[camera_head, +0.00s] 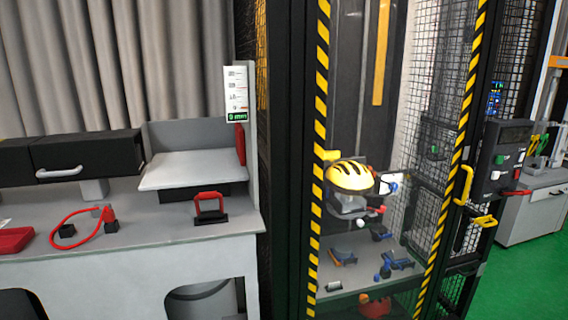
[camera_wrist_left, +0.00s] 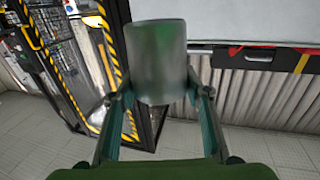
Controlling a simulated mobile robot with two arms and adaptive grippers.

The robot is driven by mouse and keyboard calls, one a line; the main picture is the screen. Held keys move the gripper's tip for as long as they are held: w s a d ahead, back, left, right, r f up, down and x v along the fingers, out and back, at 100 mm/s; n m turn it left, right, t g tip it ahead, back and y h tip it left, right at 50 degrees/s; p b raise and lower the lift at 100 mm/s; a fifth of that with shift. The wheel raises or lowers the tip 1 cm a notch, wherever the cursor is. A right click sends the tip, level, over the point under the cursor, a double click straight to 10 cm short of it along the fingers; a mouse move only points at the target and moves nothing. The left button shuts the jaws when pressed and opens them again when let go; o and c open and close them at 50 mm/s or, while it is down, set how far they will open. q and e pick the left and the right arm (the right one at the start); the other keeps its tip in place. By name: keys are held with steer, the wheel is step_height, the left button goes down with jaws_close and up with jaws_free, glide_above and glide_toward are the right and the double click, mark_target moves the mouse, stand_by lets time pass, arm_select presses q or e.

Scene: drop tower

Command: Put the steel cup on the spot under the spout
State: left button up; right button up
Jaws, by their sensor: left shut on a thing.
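The steel cup (camera_wrist_left: 158,50) is a grey metal cylinder with a greenish sheen, in the upper middle of the left wrist view. My left gripper (camera_wrist_left: 163,97) is shut on it, with one finger on each side of its lower part. The cup is off the floor, and nothing is seen under it. Neither the cup nor either gripper shows in the head view. I cannot make out the spout or the spot under it in either view. My right gripper is not in view.
A grey bench (camera_head: 180,228) on the left carries a red-handled block (camera_head: 210,207), a red cord (camera_head: 75,220) and a black drawer unit (camera_head: 88,152). A caged tower with striped posts holds a yellow helmet (camera_head: 349,176). A control box (camera_head: 503,155) hangs at right. Green floor (camera_head: 530,265) is clear.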

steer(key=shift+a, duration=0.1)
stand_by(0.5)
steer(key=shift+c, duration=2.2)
